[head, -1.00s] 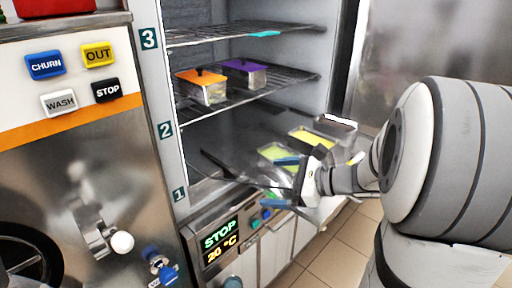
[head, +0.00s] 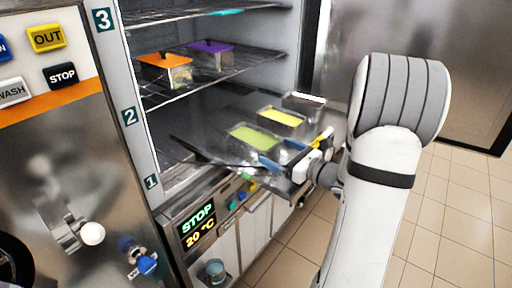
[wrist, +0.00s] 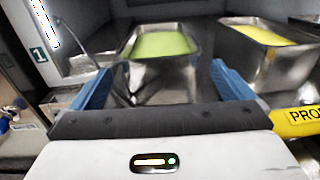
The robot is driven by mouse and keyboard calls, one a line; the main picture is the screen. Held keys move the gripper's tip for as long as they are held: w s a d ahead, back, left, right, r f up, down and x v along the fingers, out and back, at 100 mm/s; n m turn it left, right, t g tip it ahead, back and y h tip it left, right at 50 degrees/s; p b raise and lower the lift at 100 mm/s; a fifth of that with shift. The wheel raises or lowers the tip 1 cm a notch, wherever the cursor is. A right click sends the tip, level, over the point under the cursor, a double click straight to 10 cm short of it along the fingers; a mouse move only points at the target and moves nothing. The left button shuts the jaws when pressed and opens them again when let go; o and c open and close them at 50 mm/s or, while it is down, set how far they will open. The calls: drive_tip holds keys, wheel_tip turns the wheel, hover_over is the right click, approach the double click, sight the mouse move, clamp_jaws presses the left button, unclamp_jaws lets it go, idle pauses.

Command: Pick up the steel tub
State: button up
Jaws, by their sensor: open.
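Several steel tubs stand in a row on the lowest level of the open cabinet. One holds green contents (head: 255,138), one holds yellow contents (head: 281,117), and a third tub (head: 304,102) behind them shows a pale rim. Which one is meant I cannot tell. My gripper (head: 282,154) is open at the near side of the green tub, its blue fingers apart. In the wrist view the green tub (wrist: 163,75) lies ahead between the fingers of my gripper (wrist: 160,72). The yellow tub (wrist: 258,52) is to the right. No contact is clear.
Orange-lidded (head: 165,68) and purple-lidded (head: 211,55) tubs stand on the wire shelf above. A yellow labelled item (wrist: 300,121) is close to the right finger. A panel with a STOP display (head: 198,227) is below. Tiled floor at right is clear.

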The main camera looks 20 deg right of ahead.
sight(265, 144)
drive_tip(key=x, duration=0.6)
drive_tip(key=shift+p, duration=0.4)
drive_tip(key=shift+c, duration=0.3)
drive_tip(key=shift+r, duration=0.1)
drive_tip(key=c, duration=1.3)
